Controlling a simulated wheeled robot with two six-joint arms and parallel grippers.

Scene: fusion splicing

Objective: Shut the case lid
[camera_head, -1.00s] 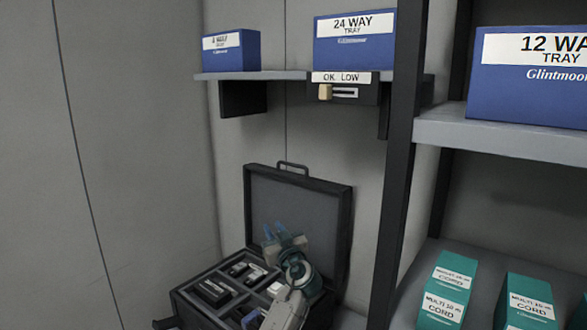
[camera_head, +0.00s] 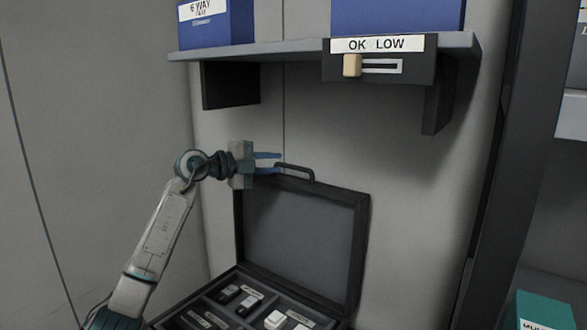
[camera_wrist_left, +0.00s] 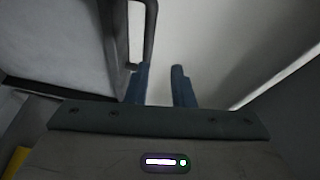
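The dark case stands open, its lid (camera_head: 300,238) upright at the back and its base (camera_head: 222,283) below. The lid's handle (camera_head: 296,170) is on its top edge. My left gripper (camera_head: 268,163) is at the lid's top left corner, its blue fingers apart and pointing right towards the handle. In the left wrist view the fingers (camera_wrist_left: 162,76) have an empty gap between them. The handle (camera_wrist_left: 149,38) appears there beside the left finger, not clearly between the two; contact cannot be told. My right gripper is out of view.
A shelf (camera_head: 290,50) above carries blue boxes (camera_head: 216,24) and a slider unit labelled OK LOW (camera_head: 420,70). Small parts (camera_head: 285,320) lie in the case's compartments. A dark rack post (camera_head: 497,150) stands to the right. The wall between shelf and lid is bare.

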